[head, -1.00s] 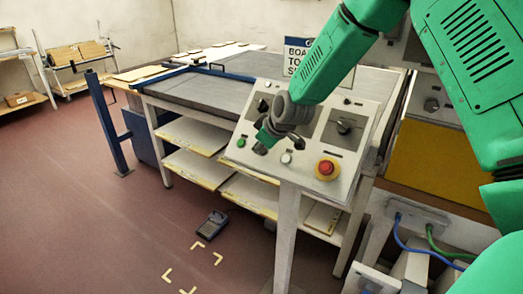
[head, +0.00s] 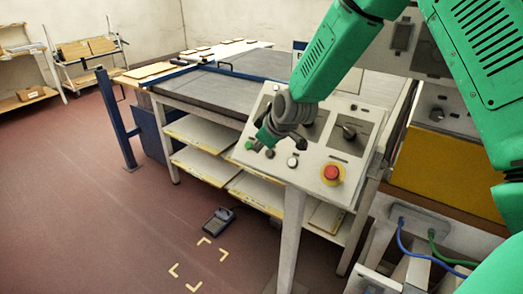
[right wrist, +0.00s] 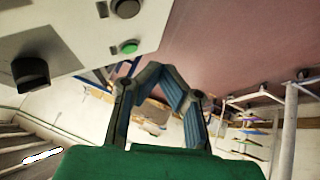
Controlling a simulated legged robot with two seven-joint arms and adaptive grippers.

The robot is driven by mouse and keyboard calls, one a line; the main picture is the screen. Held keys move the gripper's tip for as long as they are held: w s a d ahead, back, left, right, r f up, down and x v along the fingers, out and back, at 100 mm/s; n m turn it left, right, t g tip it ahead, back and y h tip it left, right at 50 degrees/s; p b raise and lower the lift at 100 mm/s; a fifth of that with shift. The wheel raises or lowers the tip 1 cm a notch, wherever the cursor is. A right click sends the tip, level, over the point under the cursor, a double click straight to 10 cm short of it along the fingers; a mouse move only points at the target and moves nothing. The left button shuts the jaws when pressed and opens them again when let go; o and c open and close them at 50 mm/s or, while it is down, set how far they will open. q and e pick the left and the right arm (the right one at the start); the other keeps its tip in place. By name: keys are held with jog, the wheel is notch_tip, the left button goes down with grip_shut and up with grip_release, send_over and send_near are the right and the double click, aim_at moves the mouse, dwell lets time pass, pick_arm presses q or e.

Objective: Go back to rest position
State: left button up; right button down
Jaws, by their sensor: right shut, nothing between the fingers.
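My right arm, green with a grey wrist, comes in from the upper right in the head view. My right gripper (head: 266,139) hangs in front of the left part of the control panel (head: 312,178) and hides some of its controls. I cannot tell the exact gap to the panel. In the right wrist view the two blue-padded fingers (right wrist: 158,72) come together at their tips with nothing between them. The panel's face also shows there at upper left (right wrist: 75,30), apart from the fingers. My left gripper is in neither view.
The panel carries a red stop button (head: 332,173), a green button (head: 248,145), a white button (head: 292,162) and a black knob (head: 349,131). Behind it stands a grey-topped table (head: 207,92) with shelves. A blue post (head: 117,120) stands left.

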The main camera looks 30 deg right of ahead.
jog(key=s+a+f+m+g+b, duration=0.2)
jog(key=s+a+f+b, duration=0.15)
jog(key=s+f, duration=0.95)
jog(key=s+a+f+m+g+b, duration=0.1)
jog(key=s+a+f+g+b, duration=0.25)
jog(key=s+f, duration=0.95)
jog(key=s+f+m+g+b, duration=0.1)
jog(key=s+f+m+b, duration=0.1)
jog(key=s+f, duration=0.5)
jog(key=s+a+b, duration=0.1)
jog(key=s, duration=0.4)
jog(key=shift+s+f+h, duration=0.3)
jog(key=shift+s+f, duration=0.05)
jog(key=shift+w+g, duration=0.15)
jog(key=shift+g, duration=0.1)
